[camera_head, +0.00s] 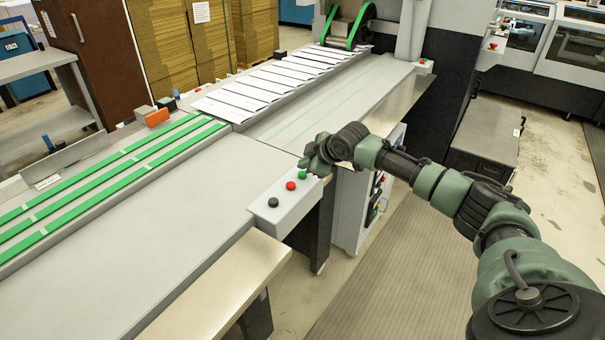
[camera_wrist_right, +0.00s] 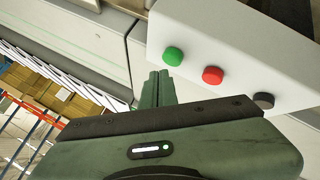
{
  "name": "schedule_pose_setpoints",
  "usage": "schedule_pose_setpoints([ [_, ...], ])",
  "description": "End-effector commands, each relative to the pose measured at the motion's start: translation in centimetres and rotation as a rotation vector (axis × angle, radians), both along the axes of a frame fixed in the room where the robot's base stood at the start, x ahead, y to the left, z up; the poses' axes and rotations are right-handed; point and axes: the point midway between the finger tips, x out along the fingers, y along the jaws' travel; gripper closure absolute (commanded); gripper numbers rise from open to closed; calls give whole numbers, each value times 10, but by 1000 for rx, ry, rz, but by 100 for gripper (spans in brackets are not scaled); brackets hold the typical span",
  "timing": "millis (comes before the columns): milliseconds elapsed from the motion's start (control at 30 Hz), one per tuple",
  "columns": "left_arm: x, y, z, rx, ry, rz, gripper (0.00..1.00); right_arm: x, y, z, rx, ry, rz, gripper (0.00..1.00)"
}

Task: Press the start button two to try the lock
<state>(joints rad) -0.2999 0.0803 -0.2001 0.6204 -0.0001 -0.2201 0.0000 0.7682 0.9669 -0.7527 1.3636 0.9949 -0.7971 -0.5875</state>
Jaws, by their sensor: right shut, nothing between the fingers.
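A light grey control box (camera_head: 284,207) sits at the end of the near table and carries a green button (camera_head: 303,174), a red button (camera_head: 291,186) and a black button (camera_head: 273,202). My right gripper (camera_head: 310,166) is shut and empty beside the green button. In the right wrist view the shut fingertips (camera_wrist_right: 158,76) lie just below the green button (camera_wrist_right: 173,56). The red button (camera_wrist_right: 213,75) and black button (camera_wrist_right: 264,100) are farther right. I cannot tell whether the fingertips touch the green button. My left gripper is not in view.
A conveyor with green belts (camera_head: 120,170) runs along the left, with printed sheets (camera_head: 270,82) lying on the line behind it. A grey cabinet (camera_head: 352,205) stands below my right forearm. Another small box with a red button (camera_head: 424,65) is at the back. Open floor lies at the right.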

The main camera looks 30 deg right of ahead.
Motion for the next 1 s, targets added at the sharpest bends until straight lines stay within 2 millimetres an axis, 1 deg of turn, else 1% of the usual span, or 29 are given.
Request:
schedule_pose_setpoints([
  [367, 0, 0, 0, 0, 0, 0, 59, 0, 0, -1, 0, 0, 0, 100],
  [633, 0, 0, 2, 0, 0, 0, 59, 0, 0, -8, 0, 1, 1, 100],
  [1000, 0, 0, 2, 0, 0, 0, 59, 0, 0, -9, 0, 0, 0, 100],
])
